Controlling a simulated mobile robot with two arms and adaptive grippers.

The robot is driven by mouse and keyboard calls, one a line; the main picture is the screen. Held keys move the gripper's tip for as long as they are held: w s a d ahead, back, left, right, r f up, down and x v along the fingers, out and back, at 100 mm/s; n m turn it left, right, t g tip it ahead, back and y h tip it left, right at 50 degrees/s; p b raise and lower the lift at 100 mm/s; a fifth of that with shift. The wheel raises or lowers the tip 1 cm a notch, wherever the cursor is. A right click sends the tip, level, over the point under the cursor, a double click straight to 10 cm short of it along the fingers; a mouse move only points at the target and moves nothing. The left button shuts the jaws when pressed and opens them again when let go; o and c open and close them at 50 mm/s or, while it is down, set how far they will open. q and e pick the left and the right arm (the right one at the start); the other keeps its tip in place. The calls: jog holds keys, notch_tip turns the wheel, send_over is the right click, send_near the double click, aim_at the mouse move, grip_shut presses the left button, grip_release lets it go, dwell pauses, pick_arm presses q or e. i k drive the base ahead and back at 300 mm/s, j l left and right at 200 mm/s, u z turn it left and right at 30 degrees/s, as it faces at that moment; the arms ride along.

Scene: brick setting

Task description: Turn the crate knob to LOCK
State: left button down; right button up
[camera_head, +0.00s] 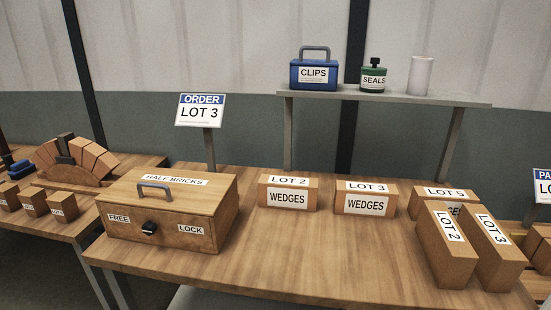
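A wooden crate (213,213) with a "HALF BRICKS" label stands on the left part of the wooden table. Its lid is closed and has a grey-blue handle (155,187). A small black knob (149,227) is on its front face. A "FREE" label (119,218) is to the left of the knob and a "LOCK" label (190,230) is to its right. The knob is too small to tell which label it points at. Neither of my grippers is in view.
Several brick boxes labelled "LOT", such as the "LOT 3 WEDGES" box (365,198), stand at the table's middle and right. An "ORDER LOT 3" sign (200,110) is behind the crate. A shelf (400,96) holds containers. The table front between crate and right boxes is clear.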

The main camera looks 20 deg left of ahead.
aim_at(149, 228)
jog(key=u, duration=1.35)
